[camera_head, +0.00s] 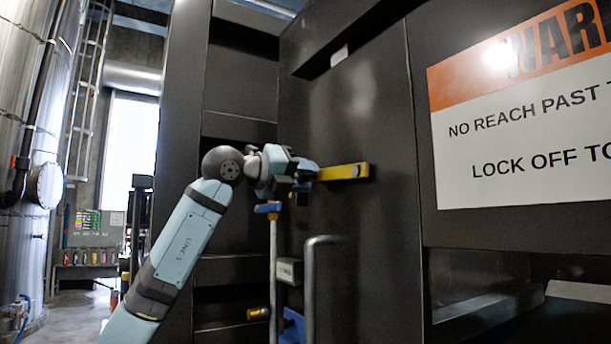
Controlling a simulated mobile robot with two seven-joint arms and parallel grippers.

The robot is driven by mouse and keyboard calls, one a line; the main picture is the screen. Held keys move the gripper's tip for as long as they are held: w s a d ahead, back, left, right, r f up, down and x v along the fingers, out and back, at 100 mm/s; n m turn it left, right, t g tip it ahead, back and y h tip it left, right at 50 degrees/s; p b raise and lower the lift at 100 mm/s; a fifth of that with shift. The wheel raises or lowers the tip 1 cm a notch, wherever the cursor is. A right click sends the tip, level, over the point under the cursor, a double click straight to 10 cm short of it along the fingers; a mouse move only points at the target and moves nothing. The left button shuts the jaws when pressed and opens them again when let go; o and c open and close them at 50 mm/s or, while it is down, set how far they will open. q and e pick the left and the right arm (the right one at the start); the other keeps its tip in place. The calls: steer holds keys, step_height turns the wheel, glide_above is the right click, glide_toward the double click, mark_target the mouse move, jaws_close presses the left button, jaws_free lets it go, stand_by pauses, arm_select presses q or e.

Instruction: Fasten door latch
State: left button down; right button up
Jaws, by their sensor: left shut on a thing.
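The door latch is a yellow bar (343,172) on the dark compactor door (372,110). It lies nearly level, with a round pivot at its right end. My left gripper (308,172) is at the bar's left end and shut on it; the fingers partly hide that end. The part of the frame behind the gripper is hidden, so I cannot tell how the bar's left end sits there. My right gripper is not in view.
A grey bar handle (311,290) stands out from the door below the latch. A vertical rod (273,270) with a blue top stands just left of it. A warning sign (520,120) is at the right. Open floor (80,312) shows at the lower left.

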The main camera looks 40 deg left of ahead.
arm_select(q)
steer(key=shift+f+n, duration=0.3)
steer(key=shift+f, duration=0.2)
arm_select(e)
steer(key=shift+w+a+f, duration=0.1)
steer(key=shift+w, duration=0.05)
arm_select(q)
steer(key=shift+b, duration=0.3)
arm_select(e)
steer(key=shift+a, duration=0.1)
arm_select(q)
steer(key=c, duration=0.8)
jaws_free()
steer(key=shift+s, duration=0.1)
steer(key=b+v, duration=0.2)
steer(key=v, duration=1.1)
steer(key=shift+s+a, duration=0.25)
steer(key=shift+s, duration=0.05)
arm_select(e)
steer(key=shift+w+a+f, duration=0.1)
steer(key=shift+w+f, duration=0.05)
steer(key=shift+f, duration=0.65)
